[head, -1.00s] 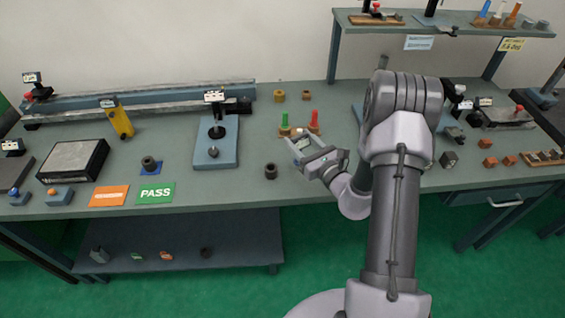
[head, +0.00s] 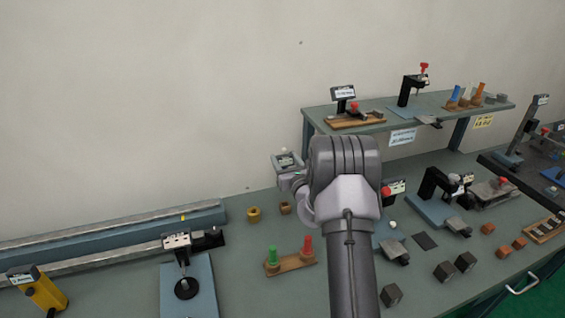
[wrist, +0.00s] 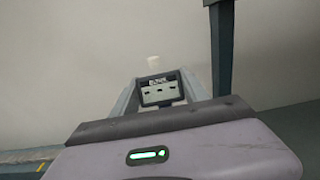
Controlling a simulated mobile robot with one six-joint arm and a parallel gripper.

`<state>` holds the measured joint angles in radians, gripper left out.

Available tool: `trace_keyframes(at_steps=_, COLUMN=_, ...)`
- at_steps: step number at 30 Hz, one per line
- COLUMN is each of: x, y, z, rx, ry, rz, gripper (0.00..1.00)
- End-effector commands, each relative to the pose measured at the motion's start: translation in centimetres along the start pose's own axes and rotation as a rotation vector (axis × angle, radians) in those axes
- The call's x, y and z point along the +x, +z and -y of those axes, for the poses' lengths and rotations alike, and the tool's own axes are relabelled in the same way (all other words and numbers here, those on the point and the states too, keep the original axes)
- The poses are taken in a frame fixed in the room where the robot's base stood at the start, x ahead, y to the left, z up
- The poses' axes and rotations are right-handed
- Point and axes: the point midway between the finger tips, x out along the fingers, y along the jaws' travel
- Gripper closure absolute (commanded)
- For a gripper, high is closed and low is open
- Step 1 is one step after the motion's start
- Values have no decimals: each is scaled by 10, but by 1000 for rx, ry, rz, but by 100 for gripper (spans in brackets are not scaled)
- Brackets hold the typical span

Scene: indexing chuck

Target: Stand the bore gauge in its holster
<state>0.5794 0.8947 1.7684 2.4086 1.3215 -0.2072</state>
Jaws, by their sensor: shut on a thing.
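My gripper (head: 287,170) is raised above the back of the bench, in front of the wall. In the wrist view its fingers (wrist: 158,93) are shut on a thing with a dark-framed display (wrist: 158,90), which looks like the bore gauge. The same display shows small in the head view (head: 285,160). The gauge's lower part is hidden by my gripper. I cannot tell which fixture is the holster; my arm hides part of the bench.
A wooden block with green and red plugs (head: 289,264) stands on the bench (head: 240,285). A stand on a blue plate (head: 187,285) is left. A raised shelf (head: 385,122) with instruments is right. Dark cubes (head: 391,295) lie front right.

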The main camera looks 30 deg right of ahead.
Motion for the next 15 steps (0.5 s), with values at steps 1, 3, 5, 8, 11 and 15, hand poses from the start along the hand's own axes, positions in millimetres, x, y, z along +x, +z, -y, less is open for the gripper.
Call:
trace_keyframes(at_steps=1, x=0, y=1, z=0, rx=0, ry=0, rz=1, gripper=100)
trace_keyframes(at_steps=3, x=0, y=1, z=0, rx=0, ry=0, rz=1, gripper=100)
trace_keyframes(at_steps=5, x=0, y=1, z=0, rx=0, ry=0, rz=1, gripper=100)
trace_keyframes(at_steps=8, x=0, y=1, z=0, rx=0, ry=0, rz=1, gripper=100)
trace_keyframes(at_steps=11, x=-1, y=1, z=0, rx=2, ry=-1, rz=2, gripper=100)
trace_keyframes(at_steps=15, x=-1, y=-8, z=0, rx=2, ry=-1, rz=2, gripper=100)
